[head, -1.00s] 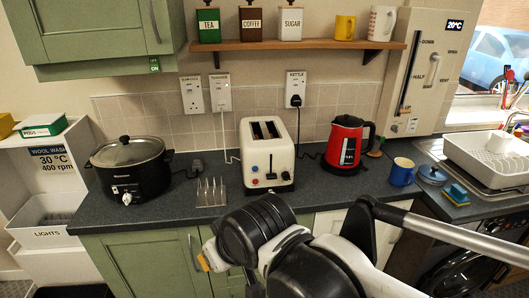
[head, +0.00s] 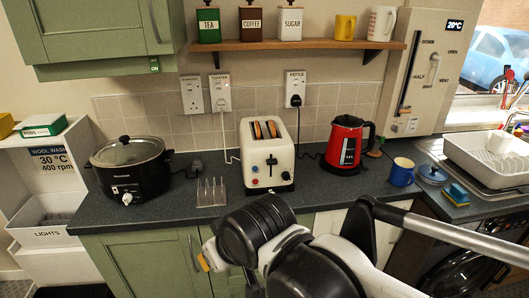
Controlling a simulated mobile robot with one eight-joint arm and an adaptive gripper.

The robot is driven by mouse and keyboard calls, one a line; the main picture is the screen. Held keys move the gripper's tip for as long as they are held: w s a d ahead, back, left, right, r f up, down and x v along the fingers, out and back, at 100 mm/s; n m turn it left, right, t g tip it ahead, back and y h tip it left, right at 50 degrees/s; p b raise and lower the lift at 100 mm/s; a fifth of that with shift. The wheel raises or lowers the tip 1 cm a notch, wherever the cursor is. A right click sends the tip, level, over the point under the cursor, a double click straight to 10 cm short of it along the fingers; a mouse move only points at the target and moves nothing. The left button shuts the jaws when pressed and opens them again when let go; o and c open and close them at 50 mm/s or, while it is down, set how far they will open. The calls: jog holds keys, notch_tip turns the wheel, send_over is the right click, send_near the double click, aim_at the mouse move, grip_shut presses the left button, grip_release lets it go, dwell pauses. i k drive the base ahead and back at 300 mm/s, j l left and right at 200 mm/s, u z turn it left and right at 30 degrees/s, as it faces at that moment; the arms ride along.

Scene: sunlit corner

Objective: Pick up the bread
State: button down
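Two slices of bread (head: 264,130) show side by side at the top of the white toaster (head: 268,166), their browned upper edges visible in the slots. The toaster stands on the dark worktop, its lever and dials on the front. My arm crosses the lower middle of the head view in front of the cabinets. The end of my gripper (head: 204,262) shows only as a small orange-tipped part at the arm's left, below the worktop edge and well in front of the toaster. Its fingers are not clearly visible.
A metal toast rack (head: 211,192) stands left of the toaster, with a black slow cooker (head: 129,168) further left. A red kettle (head: 345,145), a blue mug (head: 402,172) and a dish rack (head: 490,155) are to the right. A shelf (head: 295,45) with canisters hangs above.

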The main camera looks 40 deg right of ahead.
aim_at(257, 128)
jog(key=i+z, duration=0.15)
jog(key=z, duration=0.9)
